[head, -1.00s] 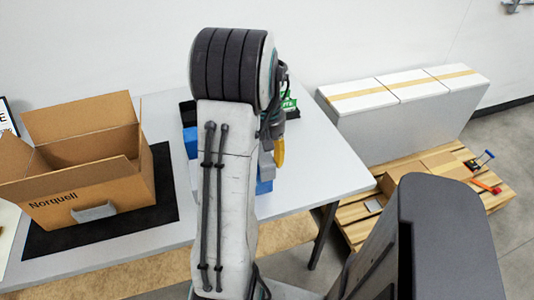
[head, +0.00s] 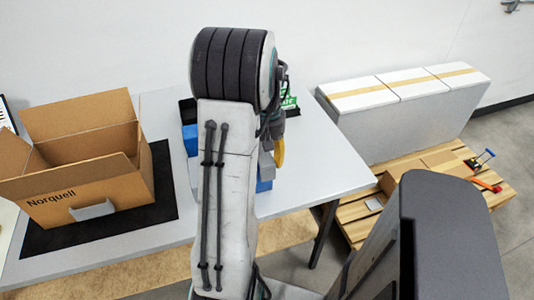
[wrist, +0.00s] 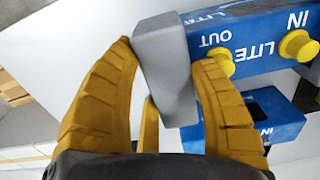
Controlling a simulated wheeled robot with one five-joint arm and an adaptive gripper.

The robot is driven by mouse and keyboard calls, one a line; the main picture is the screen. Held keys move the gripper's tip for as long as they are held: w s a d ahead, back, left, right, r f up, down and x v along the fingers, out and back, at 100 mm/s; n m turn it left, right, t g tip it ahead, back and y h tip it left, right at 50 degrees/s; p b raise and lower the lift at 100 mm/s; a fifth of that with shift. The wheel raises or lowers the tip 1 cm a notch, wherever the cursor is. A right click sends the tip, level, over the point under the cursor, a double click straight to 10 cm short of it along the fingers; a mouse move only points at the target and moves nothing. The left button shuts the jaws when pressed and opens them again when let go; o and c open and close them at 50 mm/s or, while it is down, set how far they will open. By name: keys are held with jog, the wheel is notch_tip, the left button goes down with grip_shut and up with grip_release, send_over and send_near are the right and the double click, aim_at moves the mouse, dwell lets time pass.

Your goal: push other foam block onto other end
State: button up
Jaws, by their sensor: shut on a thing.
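My gripper (wrist: 167,62) is shut on a grey foam block (wrist: 160,36), with a yellow ribbed finger on each side of it. The block lies at the left end of the blue analyser (wrist: 262,32) in the wrist view and overlaps it there. I cannot tell how far the block is seated on that end. The analyser has yellow ports and white lettering, IN, OUT and LITE. In the head view, a yellow finger (head: 279,152) and the grey block (head: 266,164) show right of my arm, above blue parts (head: 264,186). My arm hides most of the analyser.
An open cardboard box (head: 95,192) marked Norquell stands on a black mat (head: 165,190) at the left of the table (head: 315,165). The table's right side is clear. A wooden pallet (head: 360,233) with white-topped boxes (head: 400,118) stands on the floor at the right.

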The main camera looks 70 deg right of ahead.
jog(key=shift+f+b, duration=0.55)
jog(key=shift+f, duration=0.25)
dwell(0.5)
jog(key=o, duration=1)
jog(key=shift+r, duration=0.25)
jog(key=shift+r+p, duration=2.9)
jog(key=shift+r, duration=0.45)
